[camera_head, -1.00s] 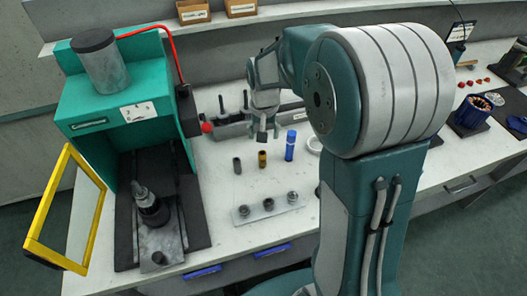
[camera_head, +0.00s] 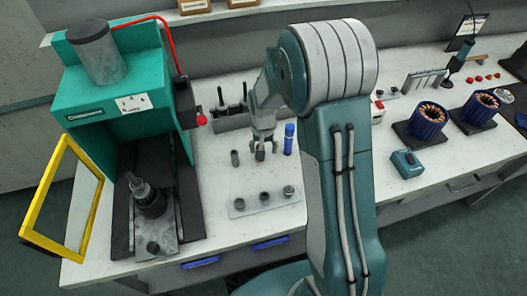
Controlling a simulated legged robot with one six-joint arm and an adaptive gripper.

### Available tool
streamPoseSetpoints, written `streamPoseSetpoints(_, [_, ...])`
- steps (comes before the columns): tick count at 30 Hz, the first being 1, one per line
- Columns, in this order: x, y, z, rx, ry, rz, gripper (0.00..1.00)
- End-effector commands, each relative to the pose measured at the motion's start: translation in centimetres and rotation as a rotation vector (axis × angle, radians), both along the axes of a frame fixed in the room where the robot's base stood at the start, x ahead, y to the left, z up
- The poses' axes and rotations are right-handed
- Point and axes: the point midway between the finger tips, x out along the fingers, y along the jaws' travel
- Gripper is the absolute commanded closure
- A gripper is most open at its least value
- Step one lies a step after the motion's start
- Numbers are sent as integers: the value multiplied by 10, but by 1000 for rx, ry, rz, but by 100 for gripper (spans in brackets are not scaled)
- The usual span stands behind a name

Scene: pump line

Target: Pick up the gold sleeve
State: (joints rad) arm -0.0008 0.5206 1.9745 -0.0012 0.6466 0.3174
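The gold sleeve (camera_head: 260,154) is a small, dark gold upright cylinder on the white bench, between a grey sleeve (camera_head: 235,158) on its left and a taller blue cylinder (camera_head: 289,139) on its right. My gripper (camera_head: 262,147) points down right at the gold sleeve and hides much of it. Its fingers look to be at or around the top of the sleeve. At this size I cannot tell whether they touch it or have closed.
A grey plate (camera_head: 250,208) with three dark round fittings lies in front. A teal press (camera_head: 120,100) with an open yellow-framed guard (camera_head: 38,205) stands at the left. A dark rack (camera_head: 230,118) is behind. Blue-cased motor parts (camera_head: 428,118) stand at the right.

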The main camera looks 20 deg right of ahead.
Motion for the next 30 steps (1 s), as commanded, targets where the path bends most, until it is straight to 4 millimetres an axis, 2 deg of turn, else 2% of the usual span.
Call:
streamPoseSetpoints(3, [0, 3, -6, -2, 1, 2, 24])
streamPoseSetpoints(8, [0, 0, -6, 1, -1, 2, 24])
streamPoseSetpoints(9, [0, 0, -6, 1, 0, 2, 28])
streamPoseSetpoints(12, [0, -2, -6, 3, -1, 2, 70])
streamPoseSetpoints(13, [0, -2, -6, 3, 0, 1, 80])
streamPoseSetpoints(14, [0, -2, -6, 4, 0, 1, 88])
streamPoseSetpoints(15, [0, -2, -6, 4, 0, 1, 91])
streamPoseSetpoints(26, [0, 1, -6, 0, 1, 2, 91])
streamPoseSetpoints(30, [0, 0, 3, 1, -3, 2, 91])
